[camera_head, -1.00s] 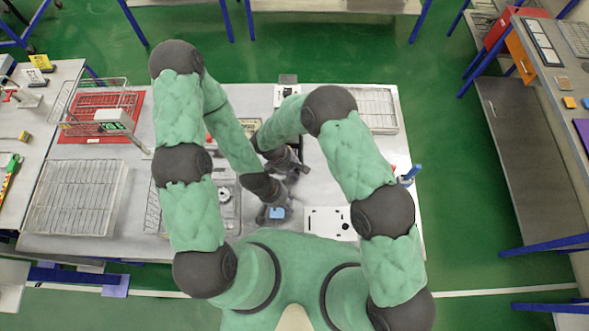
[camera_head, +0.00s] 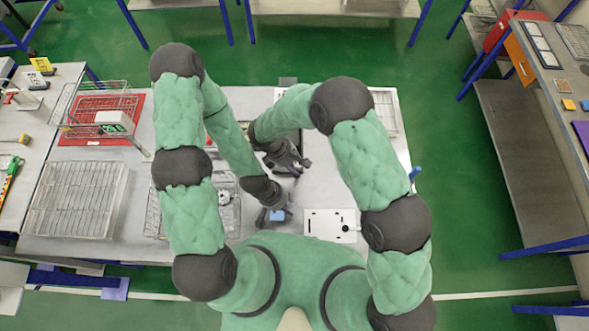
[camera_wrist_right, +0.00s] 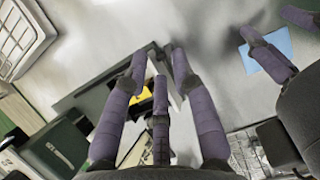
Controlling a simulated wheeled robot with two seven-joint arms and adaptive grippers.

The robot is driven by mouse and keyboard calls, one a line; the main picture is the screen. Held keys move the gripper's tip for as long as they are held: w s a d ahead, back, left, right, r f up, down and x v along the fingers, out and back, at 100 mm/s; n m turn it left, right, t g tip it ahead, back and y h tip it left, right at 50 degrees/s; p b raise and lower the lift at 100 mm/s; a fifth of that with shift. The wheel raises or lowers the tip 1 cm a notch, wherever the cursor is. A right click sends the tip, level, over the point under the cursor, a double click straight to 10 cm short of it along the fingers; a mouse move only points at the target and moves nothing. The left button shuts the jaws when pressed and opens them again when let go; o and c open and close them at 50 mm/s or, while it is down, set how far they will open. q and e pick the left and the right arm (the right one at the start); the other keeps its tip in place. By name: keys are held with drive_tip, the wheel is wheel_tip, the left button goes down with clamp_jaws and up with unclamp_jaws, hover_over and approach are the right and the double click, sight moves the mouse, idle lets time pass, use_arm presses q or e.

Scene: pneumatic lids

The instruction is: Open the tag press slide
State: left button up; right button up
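My right gripper (camera_head: 290,161) is low over the middle of the table. In the right wrist view its purple fingers (camera_wrist_right: 162,62) are spread apart. A dark, flat-edged fixture (camera_wrist_right: 85,97) lies beside and beneath them, with a yellow patch (camera_wrist_right: 142,96) near the thumb. A pale piece shows between the fingertips; I cannot tell whether they touch it. I cannot make out the tag press slide for certain. My left gripper (camera_head: 272,214) is low at a blue piece (camera_head: 277,215), which also shows in the right wrist view (camera_wrist_right: 278,50); its grip is unclear.
A white plate with black marks (camera_head: 325,226) lies right of my left gripper. A wire rack (camera_head: 78,198) and a red mat (camera_head: 75,138) are at the left. A blue upright piece (camera_head: 415,172) stands at the right edge. My arms hide much of the table.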

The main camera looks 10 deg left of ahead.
drive_tip(key=shift+r, duration=1.4)
drive_tip(key=shift+s+f, duration=0.1)
